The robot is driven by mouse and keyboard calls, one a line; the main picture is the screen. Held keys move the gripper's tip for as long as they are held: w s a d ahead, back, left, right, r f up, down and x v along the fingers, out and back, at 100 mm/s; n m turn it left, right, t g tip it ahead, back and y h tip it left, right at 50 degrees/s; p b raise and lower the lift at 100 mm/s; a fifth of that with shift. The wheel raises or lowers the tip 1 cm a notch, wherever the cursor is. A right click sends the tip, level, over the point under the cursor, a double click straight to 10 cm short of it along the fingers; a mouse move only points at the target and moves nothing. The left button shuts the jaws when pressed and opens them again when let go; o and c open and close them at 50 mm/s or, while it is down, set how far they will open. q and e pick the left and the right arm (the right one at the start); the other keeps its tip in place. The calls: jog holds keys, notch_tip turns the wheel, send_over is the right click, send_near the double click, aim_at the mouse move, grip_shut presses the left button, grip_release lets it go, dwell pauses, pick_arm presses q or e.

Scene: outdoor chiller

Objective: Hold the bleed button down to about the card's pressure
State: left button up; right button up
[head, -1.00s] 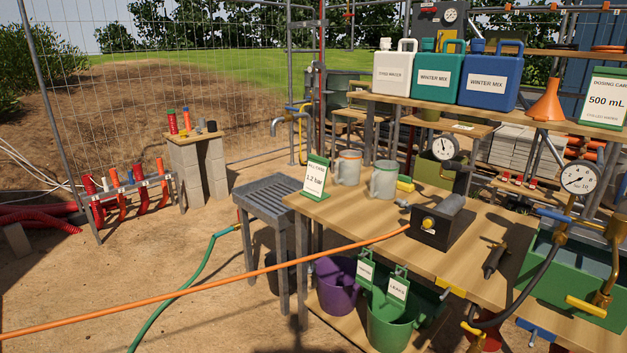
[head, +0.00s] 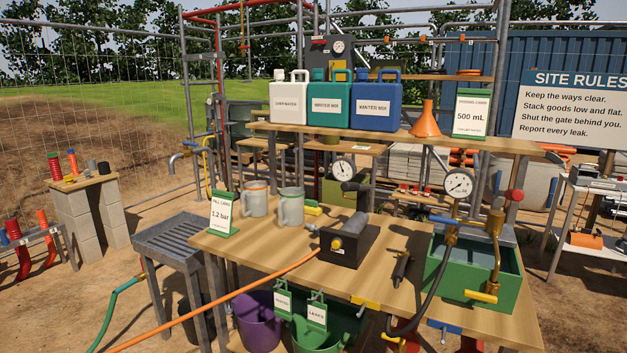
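The pressure card (head: 222,213), white with a green edge and reading 1.2 bar, stands at the left of the wooden bench (head: 270,258). A dark box (head: 348,247) with a grey cylinder sits mid-bench. A yellow button-like knob (head: 336,243) is on its front, where the orange hose (head: 225,308) reaches it; I cannot tell if this is the bleed button. A round gauge (head: 343,168) shows behind the box. A larger gauge (head: 458,184) stands on brass pipework at the right. Their readings are too small to tell surely. Neither gripper is in view.
Two mugs (head: 291,208) stand behind the card. A green tank (head: 484,297) with brass valves fills the bench's right end. Jugs (head: 375,106) and a funnel (head: 426,120) stand on the upper shelf.

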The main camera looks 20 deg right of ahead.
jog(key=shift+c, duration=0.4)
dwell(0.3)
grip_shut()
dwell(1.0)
